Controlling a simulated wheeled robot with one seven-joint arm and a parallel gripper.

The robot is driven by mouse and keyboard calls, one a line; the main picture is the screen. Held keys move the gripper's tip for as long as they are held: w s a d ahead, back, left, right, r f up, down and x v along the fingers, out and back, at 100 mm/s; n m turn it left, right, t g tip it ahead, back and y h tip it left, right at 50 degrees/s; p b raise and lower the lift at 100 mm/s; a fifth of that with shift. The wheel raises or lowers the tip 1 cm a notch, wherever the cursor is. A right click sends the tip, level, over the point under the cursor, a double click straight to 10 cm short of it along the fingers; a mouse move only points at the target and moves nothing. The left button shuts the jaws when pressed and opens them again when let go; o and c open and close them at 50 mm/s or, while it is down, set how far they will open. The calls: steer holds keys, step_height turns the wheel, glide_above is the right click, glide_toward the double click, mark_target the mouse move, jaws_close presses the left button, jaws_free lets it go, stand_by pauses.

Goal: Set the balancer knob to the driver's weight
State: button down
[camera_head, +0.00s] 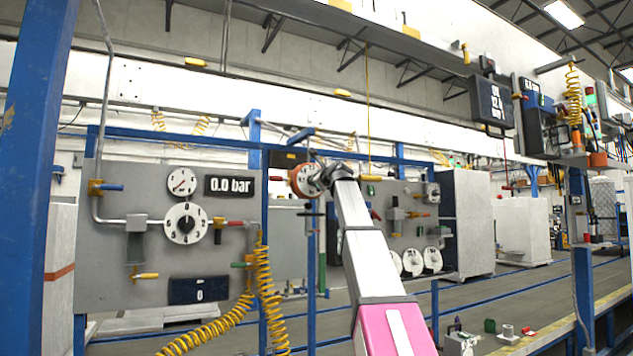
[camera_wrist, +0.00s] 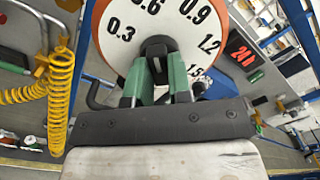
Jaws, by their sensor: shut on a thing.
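The balancer dial (camera_wrist: 178,22) fills the top of the wrist view. It has a white face with an orange rim and the marks 0.3, 0.6, 0.9 and 1.2, and a partly hidden mark below them. The black knob (camera_wrist: 157,46) is at its centre. My gripper (camera_wrist: 156,70) has its green fingers shut on the knob from both sides. The pointer's setting cannot be read. The driver's weight is not clearly readable.
A grey panel at left carries a numbered dial (camera_head: 186,223), a gauge (camera_head: 181,181) and a 0.0 bar display (camera_head: 229,185). Yellow coiled hoses (camera_head: 264,290) hang beside it. A dark sign (camera_head: 492,104) hangs at upper right.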

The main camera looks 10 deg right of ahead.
steer(key=c, duration=1)
jaws_free()
steer(key=shift+c, duration=0.2)
steer(key=shift+s, duration=0.1)
steer(key=v, duration=1)
steer(key=shift+s, duration=0.35)
steer(key=shift+d, duration=0.1)
step_height(320, 180, down, 51)
steer(key=a+n+g+h, duration=0.2)
steer(key=n+g+h, duration=0.1)
steer(key=n+g, duration=0.6)
steer(key=s+f+n+g, duration=0.1)
steer(key=s+f+n, duration=0.15)
steer(key=f, duration=0.45)
steer(key=s+a+f+n+g, duration=0.1)
steer(key=s+f+n, duration=0.1)
steer(key=s+f, duration=0.35)
steer(key=s+f+n+g, duration=0.1)
steer(key=f+n, duration=0.2)
steer(key=f, duration=0.6)
steer(key=s+f+n+g+h, duration=0.2)
steer(key=s+f+n+g, duration=0.3)
steer(key=s+f, duration=1.2)
steer(key=shift+s+n+h, duration=0.3)
steer(key=shift+s+n, duration=0.15)
steer(key=shift+n, duration=0.5)
